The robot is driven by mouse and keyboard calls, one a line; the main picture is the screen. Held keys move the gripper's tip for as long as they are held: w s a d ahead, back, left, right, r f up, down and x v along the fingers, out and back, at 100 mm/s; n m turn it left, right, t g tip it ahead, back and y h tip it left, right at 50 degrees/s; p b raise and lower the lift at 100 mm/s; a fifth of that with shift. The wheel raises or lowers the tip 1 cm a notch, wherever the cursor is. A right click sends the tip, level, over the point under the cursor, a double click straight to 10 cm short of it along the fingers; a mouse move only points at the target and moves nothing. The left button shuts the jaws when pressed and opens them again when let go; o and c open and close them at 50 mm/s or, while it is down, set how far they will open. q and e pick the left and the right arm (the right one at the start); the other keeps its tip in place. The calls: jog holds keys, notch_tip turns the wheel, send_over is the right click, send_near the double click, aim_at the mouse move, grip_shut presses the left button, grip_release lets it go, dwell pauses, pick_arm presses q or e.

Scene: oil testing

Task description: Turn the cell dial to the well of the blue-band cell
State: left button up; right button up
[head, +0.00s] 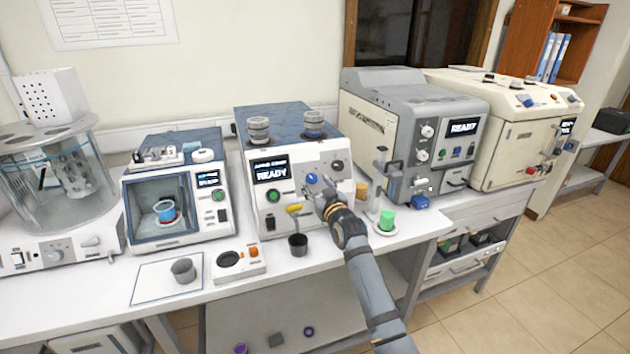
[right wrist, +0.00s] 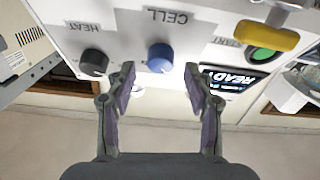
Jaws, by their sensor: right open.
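The blue cell dial (head: 312,178) is on the front panel of the middle tester (head: 262,220), right of its READY screen. In the right wrist view the blue dial (right wrist: 160,57), labelled CELL, lies between and just beyond my open fingertips. My right gripper (head: 325,200) is open and empty in front of the panel; it also shows in the right wrist view (right wrist: 160,80). I cannot tell whether a finger touches the dial. Two cells stand in the tester's top: a grey one (head: 258,129) at left and the blue-band cell (head: 314,124) at right. My left gripper is not in view.
A black HEAT dial (right wrist: 94,62) sits close beside the blue dial. A yellow lever (head: 293,208) and green button (head: 271,195) are on the same panel. A dark cup (head: 298,245) stands below the lever. A green-topped item (head: 387,220) stands right of my arm.

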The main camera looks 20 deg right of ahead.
jog(key=shift+w, duration=0.8)
grip_shut()
